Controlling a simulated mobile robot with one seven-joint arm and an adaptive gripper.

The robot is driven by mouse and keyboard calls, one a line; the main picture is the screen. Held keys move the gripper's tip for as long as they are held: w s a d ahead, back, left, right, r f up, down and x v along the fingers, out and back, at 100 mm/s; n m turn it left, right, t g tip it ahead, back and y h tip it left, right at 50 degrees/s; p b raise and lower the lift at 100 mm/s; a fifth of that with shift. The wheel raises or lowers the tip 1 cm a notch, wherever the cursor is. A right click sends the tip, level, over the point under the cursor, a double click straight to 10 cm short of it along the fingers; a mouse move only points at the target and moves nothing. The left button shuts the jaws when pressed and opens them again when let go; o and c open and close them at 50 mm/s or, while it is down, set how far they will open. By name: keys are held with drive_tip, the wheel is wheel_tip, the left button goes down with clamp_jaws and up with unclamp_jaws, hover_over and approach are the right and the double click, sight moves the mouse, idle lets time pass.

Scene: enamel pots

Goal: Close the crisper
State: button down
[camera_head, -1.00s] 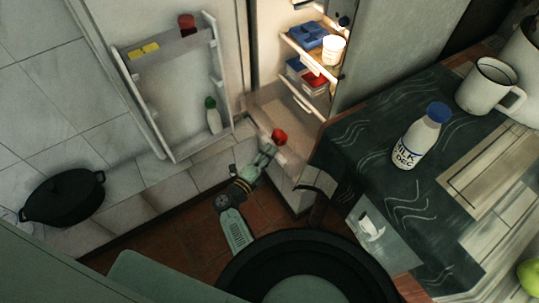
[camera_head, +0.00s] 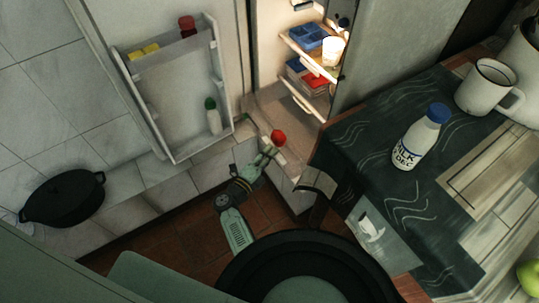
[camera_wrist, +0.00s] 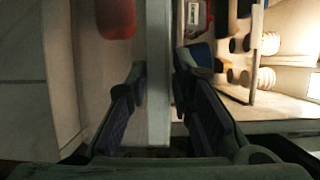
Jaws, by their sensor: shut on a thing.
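The crisper is a pale drawer at the bottom of the open fridge, pulled out, with its front panel (camera_head: 282,153) toward me. A red rounded thing (camera_head: 278,137) is at its front and also shows at the top of the wrist view (camera_wrist: 115,17). My gripper (camera_head: 266,156) is at the drawer's front edge. In the wrist view my gripper (camera_wrist: 160,75) has one finger on each side of a pale upright panel (camera_wrist: 158,35) and is shut on it.
The fridge door (camera_head: 180,90) stands open at the left, with bottles in its bins. Fridge shelves above hold a blue container (camera_head: 308,36) and a white tub (camera_head: 333,50). A table with a milk bottle (camera_head: 420,138) and mug (camera_head: 487,87) is at the right. A black pot (camera_head: 63,198) is at the left.

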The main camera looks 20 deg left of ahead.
drive_tip(key=shift+d+f, duration=0.1)
drive_tip(key=shift+f, duration=0.35)
drive_tip(key=w+d+b, duration=0.1)
drive_tip(key=w+d, duration=0.2)
drive_tip(key=w, duration=0.1)
drive_tip(key=w+d+b, duration=0.1)
drive_tip(key=w+d, duration=0.3)
drive_tip(key=w, duration=0.1)
drive_tip(key=w+d+b, duration=0.1)
drive_tip(key=w+d, duration=0.3)
drive_tip(key=w, duration=0.1)
drive_tip(key=shift+d, duration=0.1)
drive_tip(key=shift+w+d+b, duration=0.3)
drive_tip(key=shift+w+d, duration=0.05)
drive_tip(key=shift+w, duration=0.25)
drive_tip(key=shift+r, duration=0.1)
drive_tip(key=c, duration=1.6)
unclamp_jaws()
drive_tip(key=shift+w+d, duration=0.15)
drive_tip(key=shift+o, duration=0.2)
drive_tip(key=v, duration=0.7)
drive_tip(key=shift+s, duration=0.3)
